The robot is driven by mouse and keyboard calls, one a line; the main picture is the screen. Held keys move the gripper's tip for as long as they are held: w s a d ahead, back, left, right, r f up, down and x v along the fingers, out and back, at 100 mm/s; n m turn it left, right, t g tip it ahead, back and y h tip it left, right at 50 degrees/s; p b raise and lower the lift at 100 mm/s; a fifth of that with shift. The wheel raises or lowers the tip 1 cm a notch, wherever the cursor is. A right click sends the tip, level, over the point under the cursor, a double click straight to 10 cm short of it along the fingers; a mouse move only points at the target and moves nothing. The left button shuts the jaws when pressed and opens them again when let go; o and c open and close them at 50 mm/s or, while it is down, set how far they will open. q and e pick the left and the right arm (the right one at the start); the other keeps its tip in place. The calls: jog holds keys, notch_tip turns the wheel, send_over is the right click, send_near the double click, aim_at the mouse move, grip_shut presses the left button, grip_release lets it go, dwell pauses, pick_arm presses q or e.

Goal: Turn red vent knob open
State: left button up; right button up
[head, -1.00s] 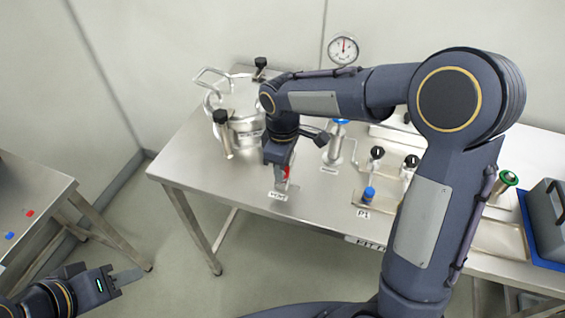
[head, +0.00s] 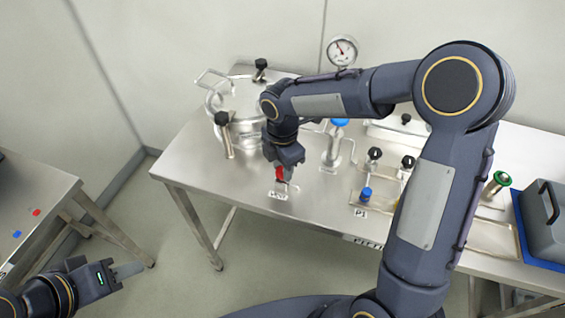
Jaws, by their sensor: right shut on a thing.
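The red vent knob (head: 279,174) is on the steel table, just behind a small label (head: 278,195). My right gripper (head: 281,168) comes down on it from above and is shut on it; the fingers hide part of the knob. My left gripper (head: 128,270) is low at the left, off the table and away from the knob; its jaw opening does not show clearly. A round gauge (head: 342,51) stands at the back with its needle tilted left of upright.
A steel vessel (head: 240,103) with black clamp knobs stands left of my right gripper. A blue-topped valve (head: 337,140) stands close on its right. Black and blue knobs, a green knob (head: 502,178) and a grey case (head: 543,212) are further right. A side table (head: 40,190) is at left.

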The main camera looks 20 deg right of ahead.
aim_at(282, 170)
jog(key=n+p, duration=0.1)
jog(key=n, duration=0.3)
jog(key=shift+r+p, duration=0.15)
jog(key=shift+p, duration=0.15)
jog(key=shift+n+p, duration=0.6)
jog(key=shift+n, duration=1.2)
jog(key=o, duration=1)
jog(key=shift+c, duration=0.2)
notch_tip(282, 170, up, 8)
jog(key=shift+f+b, duration=0.2)
jog(key=shift+b, duration=0.15)
